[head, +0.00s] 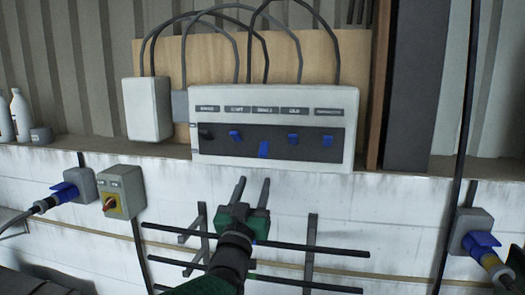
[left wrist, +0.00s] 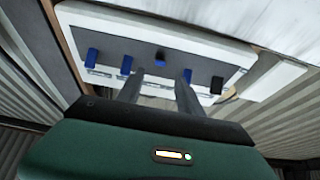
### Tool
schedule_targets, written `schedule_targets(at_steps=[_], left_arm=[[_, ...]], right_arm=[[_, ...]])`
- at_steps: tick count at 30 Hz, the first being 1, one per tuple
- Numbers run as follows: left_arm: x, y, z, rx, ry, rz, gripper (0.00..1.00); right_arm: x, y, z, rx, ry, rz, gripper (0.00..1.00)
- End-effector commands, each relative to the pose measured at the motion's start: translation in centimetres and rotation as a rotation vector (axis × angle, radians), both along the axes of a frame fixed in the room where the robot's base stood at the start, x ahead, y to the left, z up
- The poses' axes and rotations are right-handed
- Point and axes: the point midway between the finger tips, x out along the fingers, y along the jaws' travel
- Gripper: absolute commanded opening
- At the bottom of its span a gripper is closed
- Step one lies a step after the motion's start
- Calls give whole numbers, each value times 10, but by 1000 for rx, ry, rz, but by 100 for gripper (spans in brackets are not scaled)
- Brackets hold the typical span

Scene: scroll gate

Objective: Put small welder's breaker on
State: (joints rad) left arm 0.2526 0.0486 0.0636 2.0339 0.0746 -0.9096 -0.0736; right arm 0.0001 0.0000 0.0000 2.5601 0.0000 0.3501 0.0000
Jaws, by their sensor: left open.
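A pale breaker panel (head: 345,102) is mounted on a wooden board, with a row of labels too small to read surely. A black switch (head: 205,132) sits at its left end. To its right are several blue switches; the middle one (head: 263,149) sits lower than its neighbours, such as this one (head: 235,135). My left gripper (head: 253,182) is open and empty, just below the panel, slightly left of the middle switch. In the left wrist view, its fingertips (left wrist: 161,74) point at the panel, and the middle switch (left wrist: 160,55) shows between them. My right gripper is out of view.
A grey box (head: 147,108) stands left of the panel, with cables arching above. A red-and-yellow rotary switch (head: 111,203) and blue plugs (head: 64,192) (head: 483,242) are on the lower wall. Dark rails (head: 330,251) run below the panel. White bottles (head: 20,115) stand at the left.

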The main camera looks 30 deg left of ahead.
Motion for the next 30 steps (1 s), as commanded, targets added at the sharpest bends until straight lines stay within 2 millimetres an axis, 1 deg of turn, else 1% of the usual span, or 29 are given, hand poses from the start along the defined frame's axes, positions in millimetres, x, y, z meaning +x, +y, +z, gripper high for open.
schedule_targets(at_steps=[1,3,9,12,16,23,24,30], left_arm=[[13,4,11,-1,3,0,44],[29,8,18,-1,4,1,44],[72,19,37,-2,3,0,44],[86,22,41,-2,4,0,44],[96,25,43,-1,2,0,44],[97,25,42,-1,2,0,44],[97,25,42,-1,2,0,42],[97,25,42,-1,2,0,16]], right_arm=[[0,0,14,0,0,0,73],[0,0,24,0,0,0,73],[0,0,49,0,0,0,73],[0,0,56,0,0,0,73],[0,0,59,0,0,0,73],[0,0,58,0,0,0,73],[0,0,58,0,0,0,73],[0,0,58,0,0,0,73]])
